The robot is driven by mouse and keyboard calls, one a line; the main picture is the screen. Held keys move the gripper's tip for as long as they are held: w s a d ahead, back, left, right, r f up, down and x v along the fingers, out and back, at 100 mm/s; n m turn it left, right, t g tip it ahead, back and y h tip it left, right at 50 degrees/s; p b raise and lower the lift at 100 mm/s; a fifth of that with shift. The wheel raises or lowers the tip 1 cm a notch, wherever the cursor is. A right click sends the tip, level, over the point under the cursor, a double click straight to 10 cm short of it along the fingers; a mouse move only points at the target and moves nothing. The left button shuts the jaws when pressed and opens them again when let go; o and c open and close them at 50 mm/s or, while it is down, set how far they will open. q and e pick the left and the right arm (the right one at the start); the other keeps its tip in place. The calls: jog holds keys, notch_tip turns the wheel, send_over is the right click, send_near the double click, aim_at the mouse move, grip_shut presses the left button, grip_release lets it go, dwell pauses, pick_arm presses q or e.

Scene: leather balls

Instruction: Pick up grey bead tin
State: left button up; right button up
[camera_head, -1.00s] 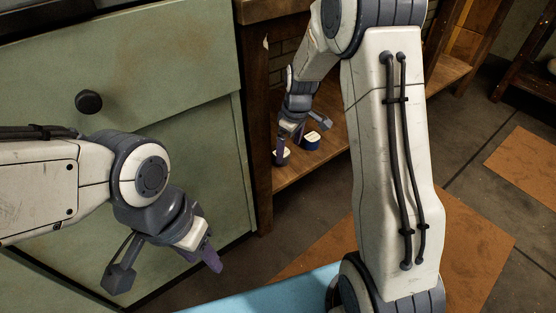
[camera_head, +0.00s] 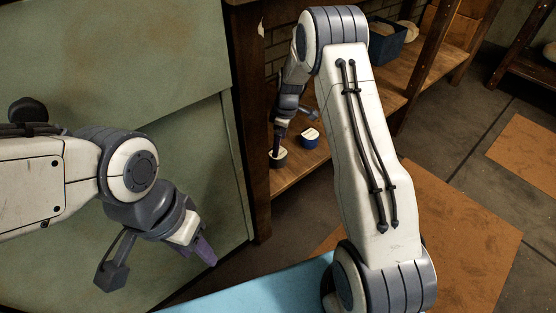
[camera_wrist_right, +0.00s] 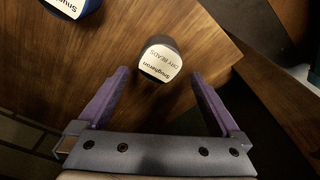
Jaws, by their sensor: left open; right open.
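The grey bead tin (camera_wrist_right: 158,62) shows in the right wrist view with a white label reading dry beads, near the edge of a wooden shelf. It also stands on the shelf in the head view (camera_head: 279,158), partly covered by a finger. My right gripper (camera_wrist_right: 160,78) is open, its two purple fingers on either side of the tin's near part, with gaps visible at both sides. In the head view my right gripper (camera_head: 279,143) is right at the tin. My left gripper (camera_head: 204,249) is open and empty, in front of the green cabinet.
A blue tin (camera_head: 310,138) stands on the shelf just right of the grey tin; it also shows at the upper left of the wrist view (camera_wrist_right: 72,7). A blue crate (camera_head: 386,42) stands further along the shelf (camera_head: 312,168). A wooden post (camera_head: 251,130) rises left of the tins.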

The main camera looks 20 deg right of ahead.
aim_at(279, 162)
jog(key=f+b, duration=0.1)
jog(key=f, duration=0.1)
jog(key=f+b, duration=0.1)
jog(key=f, duration=0.1)
jog(key=f+b, duration=0.1)
jog(key=f, duration=0.1)
jog(key=shift+w+a, duration=0.2)
jog(key=shift+a, duration=0.15)
jog(key=shift+r, duration=0.1)
jog(key=c, duration=1.3)
